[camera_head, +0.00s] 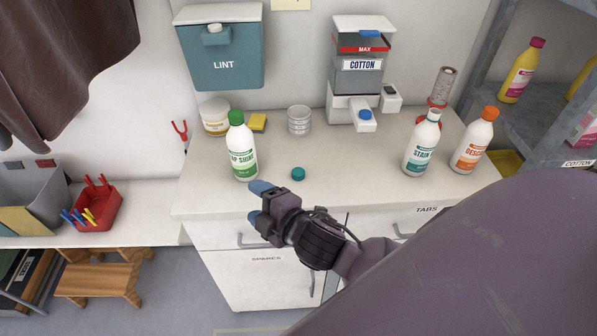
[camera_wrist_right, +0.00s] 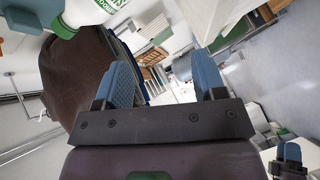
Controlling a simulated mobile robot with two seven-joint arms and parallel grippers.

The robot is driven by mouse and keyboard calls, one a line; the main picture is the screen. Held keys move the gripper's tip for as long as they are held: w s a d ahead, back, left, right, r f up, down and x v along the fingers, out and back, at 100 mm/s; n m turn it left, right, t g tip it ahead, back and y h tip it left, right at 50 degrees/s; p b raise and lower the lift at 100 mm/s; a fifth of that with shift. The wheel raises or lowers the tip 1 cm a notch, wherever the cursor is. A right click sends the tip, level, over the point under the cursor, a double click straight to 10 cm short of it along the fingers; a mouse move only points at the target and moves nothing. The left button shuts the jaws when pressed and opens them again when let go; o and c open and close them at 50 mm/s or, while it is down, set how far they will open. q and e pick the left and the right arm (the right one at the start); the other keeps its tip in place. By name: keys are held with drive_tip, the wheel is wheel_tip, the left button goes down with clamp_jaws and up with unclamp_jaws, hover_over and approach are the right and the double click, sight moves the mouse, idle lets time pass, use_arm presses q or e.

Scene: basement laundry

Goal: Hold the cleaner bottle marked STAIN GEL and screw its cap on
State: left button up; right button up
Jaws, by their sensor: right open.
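The white STAIN GEL bottle (camera_head: 416,158) stands upright on the counter, right of centre in the head view. Its teal label shows STAIN, the rest is turned away, and no coloured cap sits on its neck. A small teal cap (camera_head: 298,173) lies alone on the counter, left of the bottle. My right gripper (camera_head: 257,203) is open and empty near the counter's front edge, left of and nearer than the cap; its blue fingers also show in the wrist view (camera_wrist_right: 164,80). My left gripper (camera_wrist_right: 286,152) appears only small at the wrist view's lower right, its opening unclear.
A green-capped bottle (camera_head: 242,158) stands just beyond my right gripper. An orange-capped bottle (camera_head: 472,145) is close right of the STAIN GEL bottle. The middle counter (camera_head: 350,172) is clear.

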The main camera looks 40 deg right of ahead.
drive_tip(key=a+r+m+g+y, duration=0.4)
drive_tip(key=a+m+g+y, duration=0.25)
drive_tip(key=m, duration=1.05)
drive_tip(key=a+r+m+g+y, duration=0.45)
drive_tip(key=a+m+y, duration=0.3)
drive_tip(key=m, duration=1.05)
drive_tip(key=w+d+f+n+g+h+p, duration=0.1)
drive_tip(key=d+f+n+g+h, duration=0.45)
drive_tip(key=d+n+h, duration=0.6)
use_arm(q)
drive_tip(key=shift+w+r+p, duration=0.15)
drive_tip(key=shift+w+r, duration=0.05)
drive_tip(key=shift+r, duration=0.35)
drive_tip(key=shift+w+r+p, duration=0.15)
drive_tip(key=shift+w+r, duration=0.05)
drive_tip(key=shift+r, duration=0.3)
use_arm(e)
drive_tip(key=w+d+r+n+h, duration=0.1)
drive_tip(key=w+d+n, duration=0.1)
drive_tip(key=d, duration=0.3)
drive_tip(key=w+d+r+n+h, duration=0.1)
drive_tip(key=w+d+n+h, duration=0.1)
drive_tip(key=d+n, duration=0.2)
drive_tip(key=w+d+r+n+t+h, duration=0.1)
drive_tip(key=d+n, duration=0.3)
drive_tip(key=d, duration=0.4)
drive_tip(key=shift+w+h, duration=0.65)
drive_tip(key=shift+h, duration=0.1)
